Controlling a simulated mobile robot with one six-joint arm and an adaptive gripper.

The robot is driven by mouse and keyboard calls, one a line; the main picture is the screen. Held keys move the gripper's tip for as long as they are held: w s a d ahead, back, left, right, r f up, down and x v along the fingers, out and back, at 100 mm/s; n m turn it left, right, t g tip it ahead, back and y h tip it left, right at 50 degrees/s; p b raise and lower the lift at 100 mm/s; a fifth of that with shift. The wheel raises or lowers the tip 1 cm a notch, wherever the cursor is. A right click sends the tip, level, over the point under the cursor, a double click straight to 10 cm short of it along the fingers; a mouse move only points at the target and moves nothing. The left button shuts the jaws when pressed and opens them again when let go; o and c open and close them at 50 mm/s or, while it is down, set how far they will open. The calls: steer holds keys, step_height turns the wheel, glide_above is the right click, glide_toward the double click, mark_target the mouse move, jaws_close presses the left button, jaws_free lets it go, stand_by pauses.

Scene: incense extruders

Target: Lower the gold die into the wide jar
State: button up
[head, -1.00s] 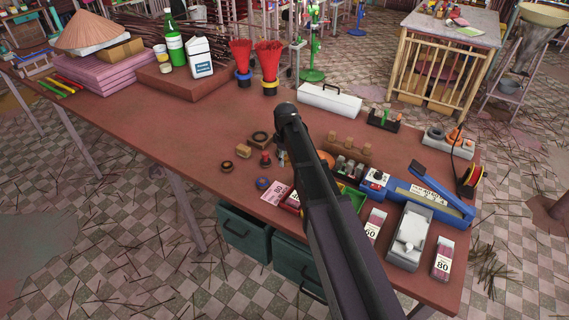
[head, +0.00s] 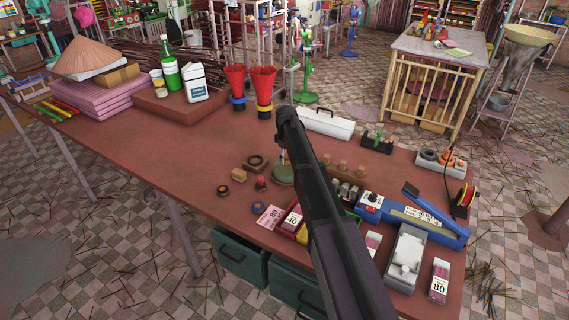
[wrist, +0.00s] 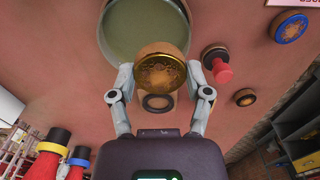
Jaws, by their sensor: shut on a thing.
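The gold die (wrist: 162,74) is a round disc with a patterned face. In the wrist view it sits between the two fingers of my gripper (wrist: 160,84), which is shut on it. The wide jar (wrist: 110,42) is round and greenish, seen from above with its mouth facing the camera. The die overlaps the lower right part of the jar's rim in this view; its height above the rim cannot be told. In the head view the jar (head: 283,175) stands on the table, partly hidden by my arm.
A red-knobbed piece (wrist: 219,68), a dark ring (wrist: 157,102) and a blue-rimmed disc (wrist: 290,27) lie near the jar. Red incense bundles (head: 263,88) and a white box (head: 325,122) stand behind. The table's left front (head: 150,160) is clear.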

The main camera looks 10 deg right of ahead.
mark_target(287, 162)
steer(key=shift+w+d+f+b, duration=0.15)
steer(key=shift+w+f+b, duration=0.1)
steer(key=shift+w, duration=0.3)
steer(key=shift+w+d+f+b, duration=0.15)
steer(key=shift+w+f, duration=0.1)
steer(key=shift+w, duration=0.3)
steer(key=shift+f, duration=0.2)
steer(key=shift+f+b, duration=1.5)
steer(key=shift+b, duration=0.1)
steer(key=shift+f+b, duration=2.45)
steer(key=shift+b, duration=0.05)
stand_by(2.6)
